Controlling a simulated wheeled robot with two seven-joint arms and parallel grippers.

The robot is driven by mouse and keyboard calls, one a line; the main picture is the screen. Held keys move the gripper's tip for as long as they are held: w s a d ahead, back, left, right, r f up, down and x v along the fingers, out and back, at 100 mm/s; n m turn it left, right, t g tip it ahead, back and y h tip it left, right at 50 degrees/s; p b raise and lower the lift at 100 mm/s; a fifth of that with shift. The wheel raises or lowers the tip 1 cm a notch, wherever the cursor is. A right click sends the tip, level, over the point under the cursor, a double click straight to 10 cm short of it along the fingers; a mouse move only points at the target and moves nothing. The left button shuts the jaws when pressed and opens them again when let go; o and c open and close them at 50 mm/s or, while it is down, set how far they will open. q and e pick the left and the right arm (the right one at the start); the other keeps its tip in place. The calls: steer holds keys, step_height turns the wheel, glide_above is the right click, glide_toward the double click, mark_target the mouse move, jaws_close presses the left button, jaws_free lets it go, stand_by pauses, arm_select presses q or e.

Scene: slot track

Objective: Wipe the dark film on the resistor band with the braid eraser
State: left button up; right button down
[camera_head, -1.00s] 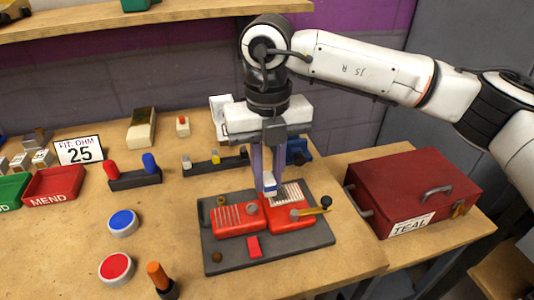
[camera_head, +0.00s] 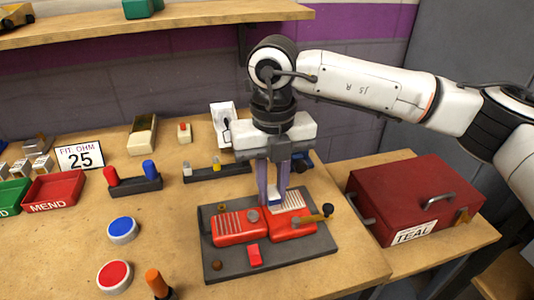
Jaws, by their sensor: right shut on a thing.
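My right gripper (camera_head: 273,196) points straight down over the red device on the dark base plate (camera_head: 220,264). It is shut on a small blue and white block (camera_head: 274,201), which I take as the braid eraser. The block is at the left edge of a pale striped band (camera_head: 291,202) on the red device (camera_head: 240,231), which I take as the resistor band. The fingers and block hide part of it. I cannot make out the dark film at this size. My left gripper is not in view.
A brass lever with a black knob (camera_head: 327,209) sticks out at the device's right. A dark red toolbox (camera_head: 400,205) stands right of the plate. Red (camera_head: 114,274) and blue (camera_head: 122,229) buttons, an orange-handled tool (camera_head: 156,281) and a red MEND bin (camera_head: 54,189) lie left.

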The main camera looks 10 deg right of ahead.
steer(key=shift+a+r, duration=0.25)
steer(key=shift+a, duration=0.1)
step_height(320, 180, up, 2)
steer(key=shift+r+p, duration=0.2)
steer(key=shift+p, duration=0.5)
steer(key=shift+r+p, duration=0.45)
steer(key=shift+r, duration=0.3)
step_height(320, 180, up, 2)
steer(key=shift+r+p, duration=0.15)
steer(key=shift+p, duration=0.55)
steer(key=shift+r+p, duration=0.35)
steer(key=shift+r, duration=0.4)
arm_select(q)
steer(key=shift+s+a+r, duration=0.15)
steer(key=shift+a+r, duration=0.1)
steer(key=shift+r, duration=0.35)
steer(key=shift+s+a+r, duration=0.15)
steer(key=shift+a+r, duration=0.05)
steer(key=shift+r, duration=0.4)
